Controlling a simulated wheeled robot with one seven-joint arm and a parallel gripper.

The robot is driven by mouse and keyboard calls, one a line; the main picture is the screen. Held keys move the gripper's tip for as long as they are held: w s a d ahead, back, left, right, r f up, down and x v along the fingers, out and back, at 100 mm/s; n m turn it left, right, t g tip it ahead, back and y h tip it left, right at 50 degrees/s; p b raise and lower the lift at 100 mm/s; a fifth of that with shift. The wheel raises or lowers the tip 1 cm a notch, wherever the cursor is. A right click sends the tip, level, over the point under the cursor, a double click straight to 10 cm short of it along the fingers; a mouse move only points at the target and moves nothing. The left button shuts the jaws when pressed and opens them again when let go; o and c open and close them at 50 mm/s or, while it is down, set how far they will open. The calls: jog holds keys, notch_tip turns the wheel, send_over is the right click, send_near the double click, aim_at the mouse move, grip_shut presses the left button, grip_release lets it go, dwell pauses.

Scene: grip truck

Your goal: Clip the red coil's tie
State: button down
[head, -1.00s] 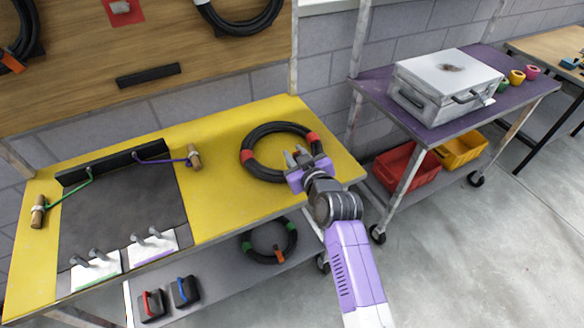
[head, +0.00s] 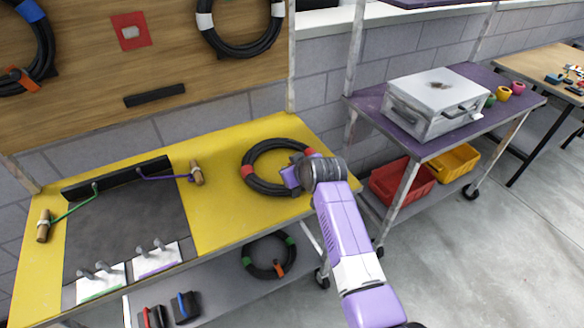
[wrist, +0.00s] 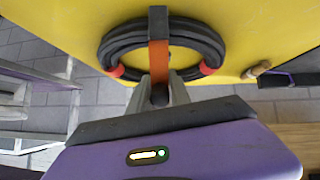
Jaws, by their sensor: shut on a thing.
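The red coil (head: 250,157), a black coil with red bands, lies on the right part of the yellow tabletop (head: 225,205). It also shows in the wrist view (wrist: 119,48). Its tie (wrist: 158,54), an orange strap with a dark upper end, crosses the coil's near side between the two red bands. My gripper (wrist: 159,92) is at the coil's near side with its fingers shut on the tie's orange part. In the head view my gripper (head: 291,177) hides the coil's right side and its own fingertips. Whether the tie is fastened cannot be told.
A green-banded coil (head: 249,262) with an orange tie is on the lower shelf. A dark mat (head: 125,230) with cords and white clip plates covers the table's left. A purple-topped cart (head: 372,108) with a metal case (head: 437,122) stands right. Black coils hang on the wooden board.

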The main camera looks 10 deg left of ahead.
jog(key=c, duration=1.3)
grip_release()
jog(key=v, duration=0.7)
jog(key=shift+s+r, duration=0.25)
jog(key=shift+s, duration=0.05)
jog(key=shift+d, duration=0.1)
